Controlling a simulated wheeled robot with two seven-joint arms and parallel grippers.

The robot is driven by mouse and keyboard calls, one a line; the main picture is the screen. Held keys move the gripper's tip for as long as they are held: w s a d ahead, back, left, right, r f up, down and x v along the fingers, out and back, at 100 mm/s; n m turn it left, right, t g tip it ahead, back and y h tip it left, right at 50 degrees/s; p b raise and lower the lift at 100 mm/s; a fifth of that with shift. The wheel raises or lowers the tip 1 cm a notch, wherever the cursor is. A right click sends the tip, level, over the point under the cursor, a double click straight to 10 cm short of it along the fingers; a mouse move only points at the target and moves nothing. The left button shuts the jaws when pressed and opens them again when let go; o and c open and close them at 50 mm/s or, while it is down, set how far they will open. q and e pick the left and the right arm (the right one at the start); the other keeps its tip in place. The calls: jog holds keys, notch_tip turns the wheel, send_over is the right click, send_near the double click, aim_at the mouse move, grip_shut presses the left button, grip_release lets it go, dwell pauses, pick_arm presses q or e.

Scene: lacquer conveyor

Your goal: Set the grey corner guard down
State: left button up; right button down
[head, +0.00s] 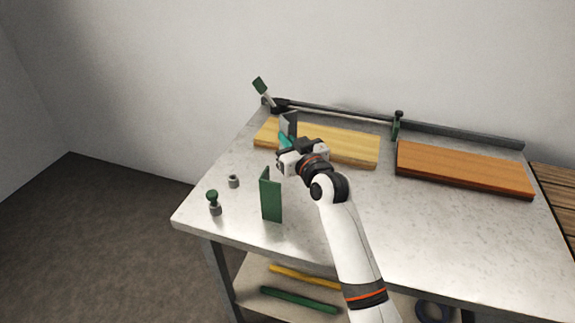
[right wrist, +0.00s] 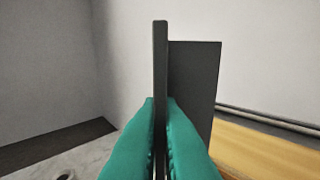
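The grey corner guard (head: 290,122) is an upright L-shaped piece over the left part of the pale wooden board (head: 345,147). My right gripper (head: 285,141) has teal fingers closed on one flange of the guard. In the right wrist view the guard (right wrist: 194,85) stands up between the fingertips (right wrist: 160,135), one flange edge-on and the other to the right. I cannot tell whether the guard touches the board. My left gripper is not in view.
A green corner guard (head: 271,197) stands near the table's (head: 400,230) front left. A green-topped knob (head: 213,202) and a small grey cylinder (head: 233,181) are left of it. A reddish-brown board (head: 465,168) lies right. A rail (head: 400,124) with a green clamp (head: 397,125) runs along the back.

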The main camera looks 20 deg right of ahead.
jog(key=shift+f, duration=3.1)
jog(key=shift+f+b, duration=0.15)
jog(key=shift+b, duration=0.15)
jog(key=c, duration=1.6)
grip_release()
jog(key=shift+r, duration=0.2)
jog(key=shift+s+f, duration=0.15)
jog(key=shift+s, duration=0.25)
jog(key=s, duration=0.3)
jog(key=s+d, duration=0.1)
jog(key=s, duration=0.3)
jog(key=s+d, duration=0.1)
jog(key=s, duration=0.3)
jog(key=shift+s+d, duration=0.1)
jog(key=shift+d, duration=0.05)
